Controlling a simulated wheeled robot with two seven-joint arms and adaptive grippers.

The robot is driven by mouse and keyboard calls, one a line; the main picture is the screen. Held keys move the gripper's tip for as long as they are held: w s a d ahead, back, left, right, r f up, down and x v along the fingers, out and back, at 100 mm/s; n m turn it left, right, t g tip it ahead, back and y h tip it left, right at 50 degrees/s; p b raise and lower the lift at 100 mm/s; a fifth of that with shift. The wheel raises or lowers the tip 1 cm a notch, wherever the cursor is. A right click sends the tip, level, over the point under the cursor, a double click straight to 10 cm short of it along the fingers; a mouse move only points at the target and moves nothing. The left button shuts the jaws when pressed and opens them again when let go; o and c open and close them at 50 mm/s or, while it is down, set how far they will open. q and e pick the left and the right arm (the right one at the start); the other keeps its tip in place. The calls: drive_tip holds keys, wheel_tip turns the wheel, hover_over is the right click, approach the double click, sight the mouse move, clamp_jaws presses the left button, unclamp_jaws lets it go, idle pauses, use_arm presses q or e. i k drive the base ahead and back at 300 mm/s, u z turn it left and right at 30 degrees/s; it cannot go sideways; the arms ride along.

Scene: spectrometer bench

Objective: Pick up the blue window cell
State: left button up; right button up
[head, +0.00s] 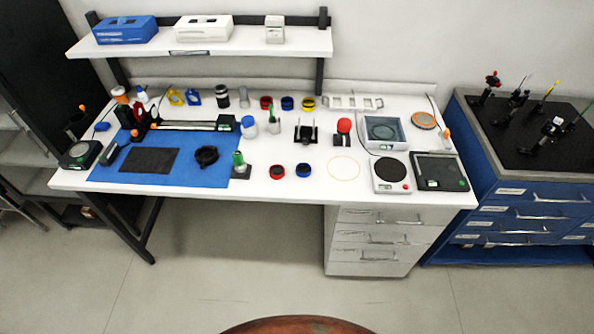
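Two small round blue pieces with dark centres are on the white bench. One blue cell (303,170) lies near the front edge, just right of a red one (277,171). The other blue cell (287,103) stands in the back row between a red cell (266,103) and a yellow cell (308,103). I cannot tell from this view which is the blue window cell. Both are uncovered, and nothing touches them. Neither of my grippers is in view.
A blue mat (215,174) with optical parts covers the bench's left. A black-topped hotplate (391,173), a dark-topped balance (439,171) and a grey tray (384,144) stand at the right. A shelf (205,42) overhangs the back.

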sight(303, 170)
drive_tip(key=u, duration=2.75)
drive_tip(key=k, duration=1.6)
drive_tip(key=z, duration=1.25)
